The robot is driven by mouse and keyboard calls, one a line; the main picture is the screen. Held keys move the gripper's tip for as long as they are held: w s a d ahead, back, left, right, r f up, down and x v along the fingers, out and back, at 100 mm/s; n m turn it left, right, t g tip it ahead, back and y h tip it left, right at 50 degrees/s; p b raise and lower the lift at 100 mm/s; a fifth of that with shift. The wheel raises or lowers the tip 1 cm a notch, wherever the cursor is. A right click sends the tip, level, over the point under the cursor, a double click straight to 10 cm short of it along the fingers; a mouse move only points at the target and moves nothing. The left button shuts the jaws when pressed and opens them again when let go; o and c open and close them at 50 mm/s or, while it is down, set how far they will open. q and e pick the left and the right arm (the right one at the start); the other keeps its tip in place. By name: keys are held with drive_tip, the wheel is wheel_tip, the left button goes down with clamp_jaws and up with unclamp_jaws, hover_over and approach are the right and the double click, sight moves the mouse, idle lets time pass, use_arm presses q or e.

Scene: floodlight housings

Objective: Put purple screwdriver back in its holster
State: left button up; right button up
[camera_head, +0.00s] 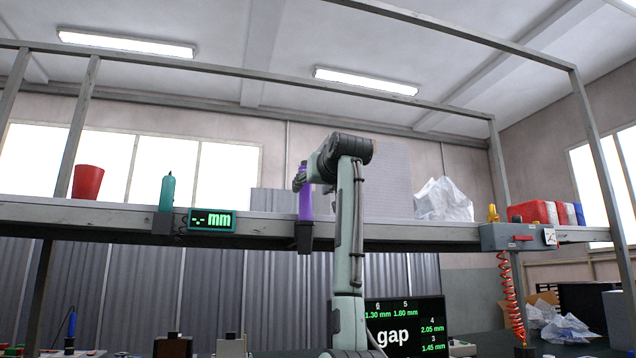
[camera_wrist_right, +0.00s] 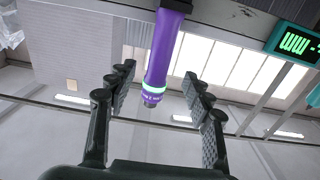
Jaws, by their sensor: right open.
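The purple screwdriver (camera_head: 305,203) stands upright at the front edge of the shelf, its lower end in a black holster (camera_head: 304,238). My right gripper (camera_head: 300,181) is at its upper part, seen from the side and partly hidden by the arm. In the right wrist view the purple screwdriver (camera_wrist_right: 163,50) shows upside down, with a teal ring near its top end. The fingers of my right gripper (camera_wrist_right: 158,80) are open on either side of it, with a visible gap on both sides. My left gripper is not in view.
A teal tool (camera_head: 167,192) stands in another holder beside a green "mm" display (camera_head: 211,220). A red cup (camera_head: 88,182), a crumpled plastic bag (camera_head: 443,200) and a grey box with a coiled red hose (camera_head: 508,290) are along the shelf. A gap screen (camera_head: 405,326) stands below.

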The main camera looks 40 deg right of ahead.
drive_tip(key=v, duration=0.5)
